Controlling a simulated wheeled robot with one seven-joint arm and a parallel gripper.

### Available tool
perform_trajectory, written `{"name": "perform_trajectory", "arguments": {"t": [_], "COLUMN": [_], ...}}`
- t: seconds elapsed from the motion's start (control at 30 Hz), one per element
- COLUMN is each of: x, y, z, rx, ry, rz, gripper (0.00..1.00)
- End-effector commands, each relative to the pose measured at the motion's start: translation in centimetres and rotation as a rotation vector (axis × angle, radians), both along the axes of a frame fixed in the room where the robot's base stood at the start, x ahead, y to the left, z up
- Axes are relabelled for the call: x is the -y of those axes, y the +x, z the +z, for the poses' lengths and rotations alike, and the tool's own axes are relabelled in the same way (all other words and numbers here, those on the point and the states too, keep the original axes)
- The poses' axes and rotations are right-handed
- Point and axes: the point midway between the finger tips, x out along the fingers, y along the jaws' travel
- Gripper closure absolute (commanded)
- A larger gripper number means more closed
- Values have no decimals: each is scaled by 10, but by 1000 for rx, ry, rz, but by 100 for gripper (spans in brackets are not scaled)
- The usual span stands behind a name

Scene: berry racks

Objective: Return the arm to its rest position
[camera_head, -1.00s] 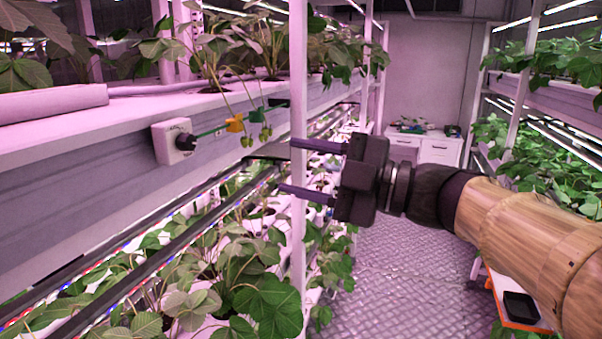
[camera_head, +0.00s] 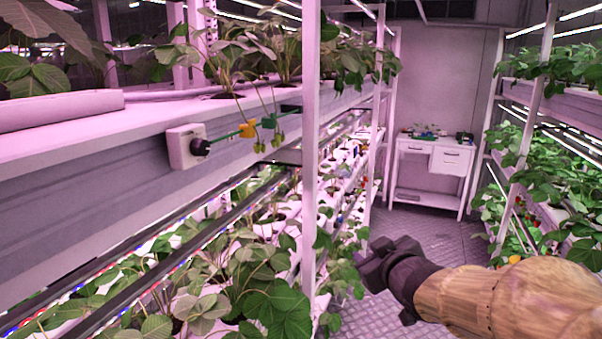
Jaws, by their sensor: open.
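My arm (camera_head: 505,297), with a wood-look sleeve, reaches in from the lower right. My gripper (camera_head: 374,262) is at its end, dark and low over the aisle floor, right of the left rack's white post. It points away and to the left, so its fingers hardly show. It is open, and I see nothing held in it. It appears apart from the rack and the plants, though its distance from the lower leaves is hard to tell.
The left rack (camera_head: 80,190) carries strawberry plants and a white box (camera_head: 185,147) with a green rod. Its post (camera_head: 310,130) stands left of my gripper. The right rack (camera_head: 570,98) holds leafy plants. A white desk (camera_head: 430,148) stands at the aisle's end. The aisle floor (camera_head: 430,232) between is clear.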

Motion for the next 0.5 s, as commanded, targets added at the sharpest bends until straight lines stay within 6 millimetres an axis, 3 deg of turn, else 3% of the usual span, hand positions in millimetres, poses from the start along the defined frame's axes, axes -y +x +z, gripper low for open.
{"name": "perform_trajectory", "arguments": {"t": [0.03, 0.1, 0.17, 0.3, 0.4, 0.5], "x": [7, 15, 20, 23, 17, 11], "y": [-8, -24, -43, -99, -139, -166], "z": [-28, -67, -99, -163, -192, -207], "rx": [-99, -242, -370, -674, -858, -974], "ry": [20, 47, 73, 130, 167, 192], "rz": [-60, -144, -213, -347, -412, -449], "gripper": [53, 53, 53, 53, 53, 53]}}
